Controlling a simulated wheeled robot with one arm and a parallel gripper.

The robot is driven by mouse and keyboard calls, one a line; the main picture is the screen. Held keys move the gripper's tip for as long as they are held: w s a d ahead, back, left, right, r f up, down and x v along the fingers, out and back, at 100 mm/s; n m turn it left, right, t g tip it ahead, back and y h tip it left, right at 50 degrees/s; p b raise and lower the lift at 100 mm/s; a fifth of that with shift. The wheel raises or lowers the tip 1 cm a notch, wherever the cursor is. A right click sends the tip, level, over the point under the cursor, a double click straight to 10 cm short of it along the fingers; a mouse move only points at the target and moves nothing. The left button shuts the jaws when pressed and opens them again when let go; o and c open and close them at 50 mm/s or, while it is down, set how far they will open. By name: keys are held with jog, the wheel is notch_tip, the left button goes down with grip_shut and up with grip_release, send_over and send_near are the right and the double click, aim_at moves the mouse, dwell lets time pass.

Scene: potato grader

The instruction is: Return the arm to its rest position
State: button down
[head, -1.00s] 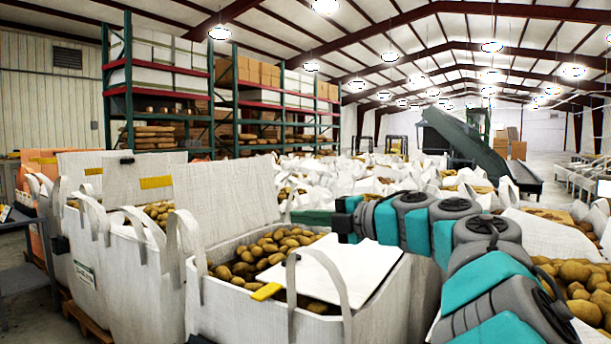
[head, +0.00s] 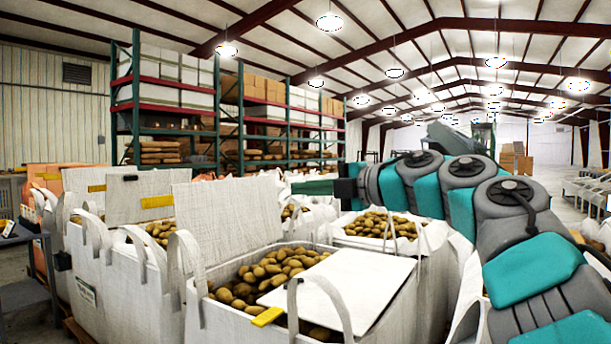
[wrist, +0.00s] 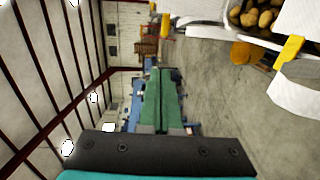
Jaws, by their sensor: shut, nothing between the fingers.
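My arm (head: 450,195) is teal and grey and reaches in from the right of the head view, bent. My gripper (head: 298,187) points left, above and behind the nearest open potato bag (head: 390,312). Its green fingers also show in the wrist view (wrist: 161,76), pressed together with nothing between them. The gripper is apart from the bags in the picture.
A white board with a yellow tag (head: 267,316) lies over part of the potatoes in the nearest bag. More white bags (head: 105,270) stand at the left. A tall rack (head: 137,110) stands behind. Open concrete floor (wrist: 210,105) shows in the wrist view.

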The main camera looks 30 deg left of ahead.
jog(key=shift+r, duration=1.25)
jog(key=shift+r, duration=0.1)
